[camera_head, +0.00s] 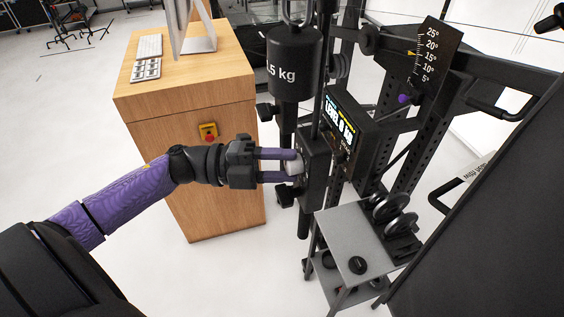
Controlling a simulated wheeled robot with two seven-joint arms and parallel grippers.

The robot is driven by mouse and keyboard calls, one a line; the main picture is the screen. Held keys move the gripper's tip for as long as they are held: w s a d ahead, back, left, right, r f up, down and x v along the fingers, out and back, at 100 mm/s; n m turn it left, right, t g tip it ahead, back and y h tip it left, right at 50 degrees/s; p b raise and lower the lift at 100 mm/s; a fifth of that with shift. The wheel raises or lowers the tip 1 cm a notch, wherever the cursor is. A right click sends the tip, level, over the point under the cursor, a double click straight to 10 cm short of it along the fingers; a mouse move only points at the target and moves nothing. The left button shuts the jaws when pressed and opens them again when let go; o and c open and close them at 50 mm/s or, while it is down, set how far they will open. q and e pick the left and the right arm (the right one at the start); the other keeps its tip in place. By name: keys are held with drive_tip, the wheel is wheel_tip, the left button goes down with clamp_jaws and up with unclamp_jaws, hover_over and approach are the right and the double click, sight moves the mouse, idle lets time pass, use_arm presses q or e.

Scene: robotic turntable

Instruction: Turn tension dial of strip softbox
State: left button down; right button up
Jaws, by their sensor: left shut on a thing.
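My left gripper (290,165) reaches in from the left with its two purple fingers pointing right. The fingers are shut around a small grey dial (293,167), one above it and one below. The dial sits on the left face of a black box (316,165) fixed to a dark upright post. The fingers hide part of the dial, and I cannot read any marks on it. A small screen (340,118) with lit text beginning "LEVEL" stands just right of the box. My right gripper is not in view.
A black weight (294,65) hangs above the dial. A wooden cabinet (185,115) with a red and yellow button (208,132) stands behind my arm. A grey cart (350,240) stands below right. A large dark panel (480,245) fills the right side.

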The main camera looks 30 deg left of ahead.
use_arm(q)
drive_tip(key=shift+c, duration=1.3)
unclamp_jaws()
drive_tip(key=shift+a, duration=0.1)
drive_tip(key=b+v, duration=0.2)
drive_tip(key=v, duration=0.7)
drive_tip(key=shift+s+a, duration=0.25)
drive_tip(key=shift+a, duration=0.05)
